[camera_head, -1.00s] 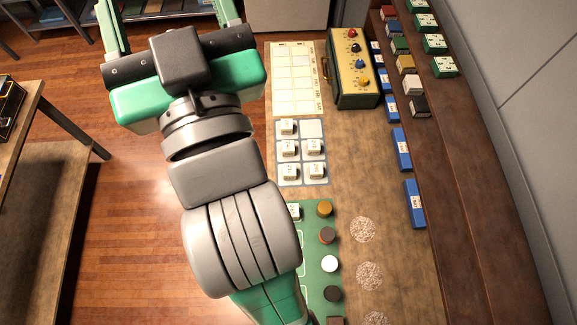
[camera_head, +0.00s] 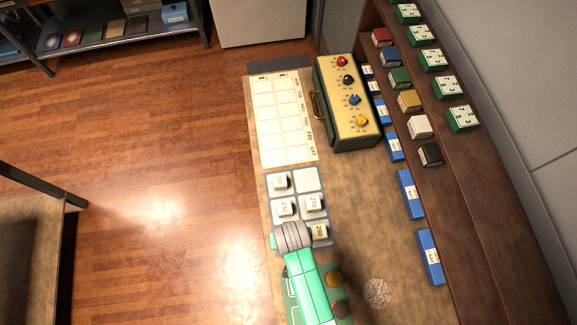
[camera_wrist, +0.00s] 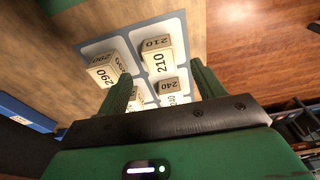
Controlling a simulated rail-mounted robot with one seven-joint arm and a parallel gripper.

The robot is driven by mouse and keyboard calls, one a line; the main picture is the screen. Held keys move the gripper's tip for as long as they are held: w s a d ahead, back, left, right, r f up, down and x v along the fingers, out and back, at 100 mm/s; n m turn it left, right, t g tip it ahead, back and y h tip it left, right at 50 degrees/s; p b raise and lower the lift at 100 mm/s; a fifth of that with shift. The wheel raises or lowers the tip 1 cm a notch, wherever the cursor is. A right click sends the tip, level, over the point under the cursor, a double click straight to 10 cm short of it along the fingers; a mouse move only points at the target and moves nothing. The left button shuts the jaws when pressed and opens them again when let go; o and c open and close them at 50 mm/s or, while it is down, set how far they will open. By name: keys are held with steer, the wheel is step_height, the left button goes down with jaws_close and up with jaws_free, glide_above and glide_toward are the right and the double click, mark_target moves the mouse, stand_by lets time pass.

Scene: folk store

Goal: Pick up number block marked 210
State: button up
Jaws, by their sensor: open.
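The 210 block (camera_wrist: 163,60) is a cream block with black numbers on the grey-blue block tray in the wrist view. My gripper (camera_wrist: 164,72) is open and empty, its two green fingers spread on either side of the view, with the 210 block showing between and beyond their tips. I cannot tell the exact gap to it. The 240 block (camera_wrist: 168,86) stands nearer the palm, and the 290 block (camera_wrist: 104,72) is to the left, near the left finger. In the head view my arm covers the tray's lower left cell, and the 210 block is not visible.
In the head view the tray (camera_head: 309,181) has an empty upper right cell. The 270 block (camera_head: 314,203) and another block (camera_head: 280,182) stand on it. A calendar sheet (camera_head: 284,120) and a knobbed box (camera_head: 347,103) lie beyond. Blue labelled blocks (camera_head: 411,194) line the shelf edge.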

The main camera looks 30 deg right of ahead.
steer(key=f, duration=0.2)
steer(key=w+f, duration=0.1)
steer(key=f, duration=0.3)
steer(key=shift+w+d+f, duration=0.15)
steer(key=shift+d+f, duration=0.15)
steer(key=shift+f, duration=0.05)
steer(key=c, duration=1.1)
